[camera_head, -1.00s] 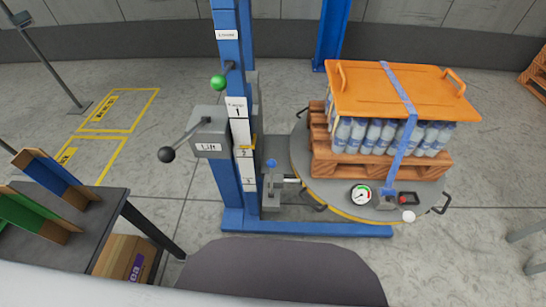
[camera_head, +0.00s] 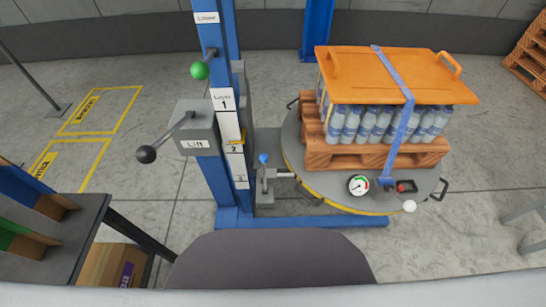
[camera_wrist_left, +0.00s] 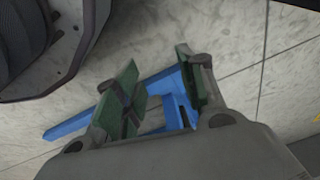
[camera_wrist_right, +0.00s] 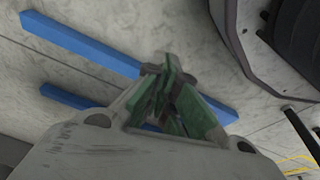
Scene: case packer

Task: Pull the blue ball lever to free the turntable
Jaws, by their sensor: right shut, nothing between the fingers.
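The blue ball lever (camera_head: 264,158) stands upright at the foot of the blue column, at the left edge of the round grey turntable (camera_head: 325,187). A small metal bar beside the lever points to the turntable rim. My left gripper (camera_wrist_left: 157,62) shows only in the left wrist view, open and empty above the floor. My right gripper (camera_wrist_right: 167,77) shows only in the right wrist view, shut with nothing in it. Neither gripper is in the head view, and the lever is not clear in either wrist view.
The blue column (camera_head: 222,105) carries a Lift box (camera_head: 196,144) with a black ball lever and a green ball lever (camera_head: 200,70). A pallet (camera_head: 350,158) of strapped bottles stands on the turntable. A dark table (camera_head: 70,235) is at the left, with a cardboard box under it.

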